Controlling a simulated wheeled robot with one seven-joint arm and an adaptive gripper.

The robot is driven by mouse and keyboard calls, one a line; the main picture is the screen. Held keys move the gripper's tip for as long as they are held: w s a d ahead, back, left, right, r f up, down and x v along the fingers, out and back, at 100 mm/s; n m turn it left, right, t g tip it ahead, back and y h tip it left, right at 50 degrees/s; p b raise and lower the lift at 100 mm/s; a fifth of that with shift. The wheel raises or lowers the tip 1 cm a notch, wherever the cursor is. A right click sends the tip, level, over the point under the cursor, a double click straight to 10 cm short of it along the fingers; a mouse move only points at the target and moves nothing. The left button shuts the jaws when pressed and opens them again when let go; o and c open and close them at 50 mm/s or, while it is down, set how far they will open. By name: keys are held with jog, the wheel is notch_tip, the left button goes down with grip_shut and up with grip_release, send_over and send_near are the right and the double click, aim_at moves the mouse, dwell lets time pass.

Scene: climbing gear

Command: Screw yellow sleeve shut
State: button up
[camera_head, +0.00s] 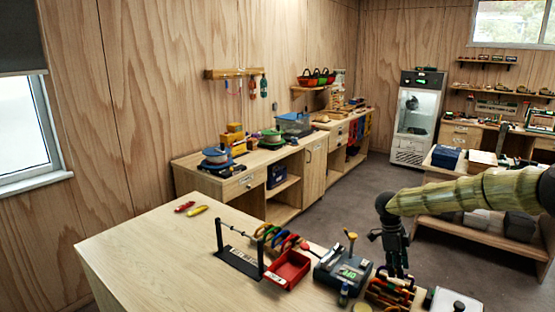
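Several coloured carabiners (275,236) sit in a row beside a black rail stand (240,262) on the near wooden table. Their sleeves are too small to tell by colour or by whether they are open or shut. A small yellow object (197,210) lies flat on the table's left part, just right of a small red one (184,206). I cannot tell whether either has a sleeve. My gripper (398,268) points down over the table's right part, above or behind a rack of coloured gear (390,293), well right of the carabiners. Its fingers are too dark to read.
A red bin (287,270) and a dark green device with a display (343,270) stand between the carabiners and my gripper. A white board with a black knob (452,302) lies at the right. The table's left and front (150,250) are clear.

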jog(key=shift+r, duration=0.45)
dwell(0.3)
jog(key=shift+s+a+p, duration=0.45)
jog(key=shift+s, duration=0.15)
jog(key=shift+f, duration=0.2)
jog(key=shift+w+f+b, duration=0.1)
jog(key=shift+f+b, duration=0.4)
jog(key=shift+f, duration=0.75)
jog(key=shift+w+d, duration=0.4)
jog(key=shift+w, duration=0.15)
jog(key=shift+r+p, duration=0.75)
jog(key=shift+r, duration=0.7)
jog(key=shift+s+a, duration=0.45)
jog(key=shift+s, duration=0.15)
